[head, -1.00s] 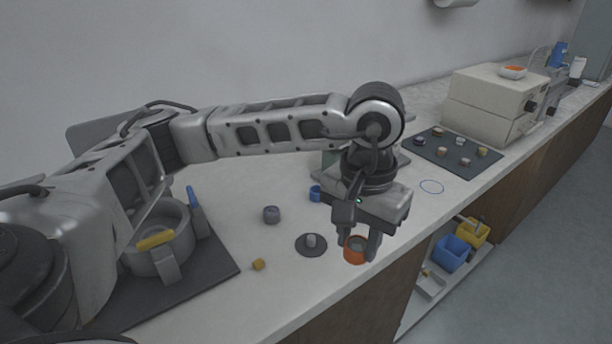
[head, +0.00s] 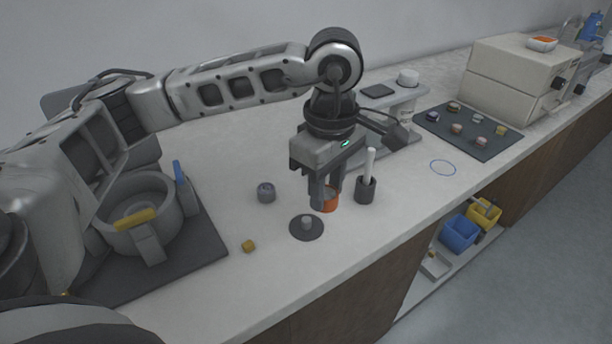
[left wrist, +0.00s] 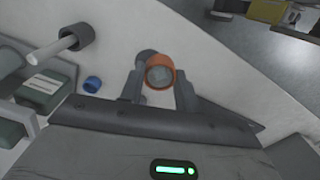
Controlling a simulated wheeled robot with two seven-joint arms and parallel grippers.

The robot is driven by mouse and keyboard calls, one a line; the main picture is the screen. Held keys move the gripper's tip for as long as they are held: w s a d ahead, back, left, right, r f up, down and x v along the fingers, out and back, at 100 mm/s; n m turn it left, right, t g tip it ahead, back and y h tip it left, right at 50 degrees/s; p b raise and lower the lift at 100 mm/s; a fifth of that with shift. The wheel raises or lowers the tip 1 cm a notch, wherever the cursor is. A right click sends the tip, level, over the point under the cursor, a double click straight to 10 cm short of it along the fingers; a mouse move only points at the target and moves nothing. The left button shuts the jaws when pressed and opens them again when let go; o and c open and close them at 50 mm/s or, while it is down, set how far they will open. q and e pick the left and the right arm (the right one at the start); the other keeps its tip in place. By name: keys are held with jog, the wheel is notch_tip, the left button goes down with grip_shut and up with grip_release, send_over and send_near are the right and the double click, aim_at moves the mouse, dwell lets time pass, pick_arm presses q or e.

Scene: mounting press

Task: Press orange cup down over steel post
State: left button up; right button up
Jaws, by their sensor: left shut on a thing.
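My left gripper (head: 325,196) is shut on the orange cup (head: 331,202), near the middle of the bench. The cup also shows between the fingers in the left wrist view (left wrist: 160,85); its inside looks grey. The short steel post (head: 307,221) stands upright on a dark round base (head: 305,234). The cup is beside the post, up and to the right of it in the head view, and not over it. I cannot tell how high the cup is above the bench. My right gripper is not in view.
A dark holder (head: 366,192) with a white stick stands close right of the cup. A grey pot (head: 122,205) stands far left. The bench's front edge is near; open counter lies right.

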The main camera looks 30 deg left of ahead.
pick_arm(q)
jog(key=n, duration=0.4)
jog(key=shift+w+a+f+n, duration=0.2)
jog(key=shift+a+n, duration=0.1)
jog(key=n, duration=0.4)
jog(key=shift+w+a+b, duration=0.1)
jog(key=shift+a+b, duration=0.2)
jog(key=shift+b, duration=0.1)
jog(key=shift+w+a+f+n+b, duration=0.2)
jog(key=shift+a+f+n+b, duration=0.5)
jog(key=shift+n, duration=4.25)
jog(key=shift+w+a+f+n+b, duration=0.25)
jog(key=shift+a+f+n+b, duration=0.45)
jog(key=shift+n, duration=4.2)
jog(key=shift+w+a+f+n+b, duration=0.2)
jog(key=shift+a+f+n+b, duration=0.45)
jog(key=shift+n, duration=4.3)
notch_tip(320, 180, down, 2)
jog(key=shift+d+b, duration=0.15)
jog(key=shift+b, duration=1)
jog(key=shift+f+b, duration=0.5)
jog(key=shift+f, duration=0.2)
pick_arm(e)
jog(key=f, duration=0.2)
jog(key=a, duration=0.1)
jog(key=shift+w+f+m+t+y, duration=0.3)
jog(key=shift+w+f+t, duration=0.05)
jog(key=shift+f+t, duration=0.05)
